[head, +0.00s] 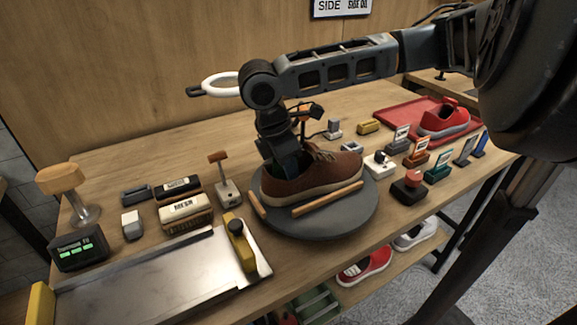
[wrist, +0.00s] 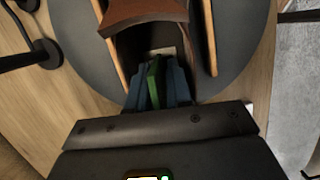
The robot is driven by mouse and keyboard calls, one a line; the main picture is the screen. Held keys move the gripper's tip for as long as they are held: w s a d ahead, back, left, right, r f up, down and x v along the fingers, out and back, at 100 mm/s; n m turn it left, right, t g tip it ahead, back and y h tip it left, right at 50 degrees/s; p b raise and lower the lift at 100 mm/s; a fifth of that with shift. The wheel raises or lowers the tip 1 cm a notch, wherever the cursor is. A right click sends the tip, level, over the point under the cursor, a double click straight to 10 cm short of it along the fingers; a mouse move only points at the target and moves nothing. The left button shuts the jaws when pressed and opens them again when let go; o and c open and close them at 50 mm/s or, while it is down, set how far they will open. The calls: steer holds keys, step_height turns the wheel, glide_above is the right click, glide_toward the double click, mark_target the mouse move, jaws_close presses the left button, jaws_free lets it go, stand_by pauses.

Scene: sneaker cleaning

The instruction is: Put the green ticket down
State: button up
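The green ticket (wrist: 153,83) is a thin upright strip between the blue-grey fingers of my gripper (wrist: 158,70) in the wrist view. The fingers are closed around it, at the opening of the brown shoe (wrist: 143,12). In the head view my gripper (head: 284,166) points down at the heel end of the brown shoe (head: 320,178), and the ticket is hidden there. I cannot tell whether the ticket touches the inside of the shoe. The shoe stands on a round grey turntable (head: 340,219), between wooden bars (head: 328,198).
Brushes (head: 186,212) and a metal tray (head: 150,283) lie left. A small stand (head: 228,190) is close beside the turntable. A red button box (head: 409,188) and several card holders (head: 438,169) stand right. A red shoe (head: 443,120) sits on a red tray (head: 385,124) behind.

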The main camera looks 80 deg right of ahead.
steer(key=shift+r, duration=0.15)
steer(key=v, duration=1.2)
